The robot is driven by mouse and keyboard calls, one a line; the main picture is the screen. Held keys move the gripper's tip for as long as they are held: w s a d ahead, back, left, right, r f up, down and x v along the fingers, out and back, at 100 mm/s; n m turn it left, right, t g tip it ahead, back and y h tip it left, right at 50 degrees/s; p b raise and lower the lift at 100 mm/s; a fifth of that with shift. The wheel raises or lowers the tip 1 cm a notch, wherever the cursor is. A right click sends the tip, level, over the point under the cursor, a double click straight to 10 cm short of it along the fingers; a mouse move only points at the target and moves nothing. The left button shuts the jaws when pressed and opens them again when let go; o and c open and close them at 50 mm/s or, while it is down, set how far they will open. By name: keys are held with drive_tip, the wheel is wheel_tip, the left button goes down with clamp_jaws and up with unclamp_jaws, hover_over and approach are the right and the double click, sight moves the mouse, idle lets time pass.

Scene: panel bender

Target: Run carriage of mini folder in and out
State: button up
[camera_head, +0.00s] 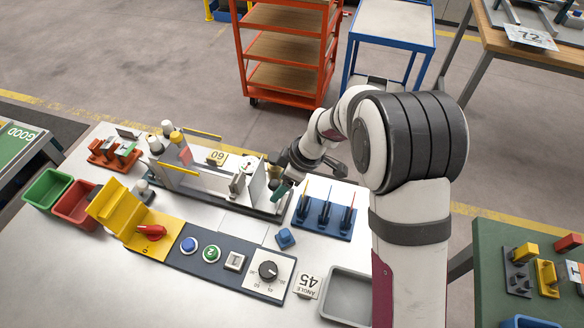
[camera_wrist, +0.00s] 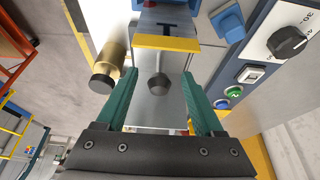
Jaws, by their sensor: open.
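My gripper (camera_head: 280,190) is at the folder's right end. In the wrist view my gripper (camera_wrist: 160,80) is open, with one green finger on each side of a dark round knob (camera_wrist: 158,84). The knob stands in front of a grey upright plate (camera_wrist: 172,108), and a gap shows between it and each finger. A yellow bar (camera_wrist: 166,43) crosses just beyond the knob. In the head view the knob is hidden; I cannot tell exactly which part is the carriage.
A brass cylinder with a dark cap (camera_wrist: 108,70) is close to the left finger. A blue rack with upright tools (camera_head: 324,215) and a blue block (camera_head: 286,237) stand near my gripper. The control panel (camera_head: 225,262) lies in front; a grey tray (camera_head: 346,292) is at front right.

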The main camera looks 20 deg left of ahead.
drive_tip(key=v, duration=1.2)
drive_tip(key=shift+d+r, duration=0.1)
drive_tip(key=shift+r, duration=0.05)
drive_tip(key=s+d+r+m+h, duration=0.1)
drive_tip(key=s+d+m, duration=0.7)
drive_tip(key=s+m, duration=0.3)
drive_tip(key=s+d+r+m+h, duration=0.1)
drive_tip(key=s+d+m, duration=0.8)
drive_tip(key=s+m, duration=0.3)
drive_tip(key=shift+s+d+r+m+h, duration=0.25)
drive_tip(key=shift+s+r+m+h, duration=0.1)
drive_tip(key=shift+s, duration=0.5)
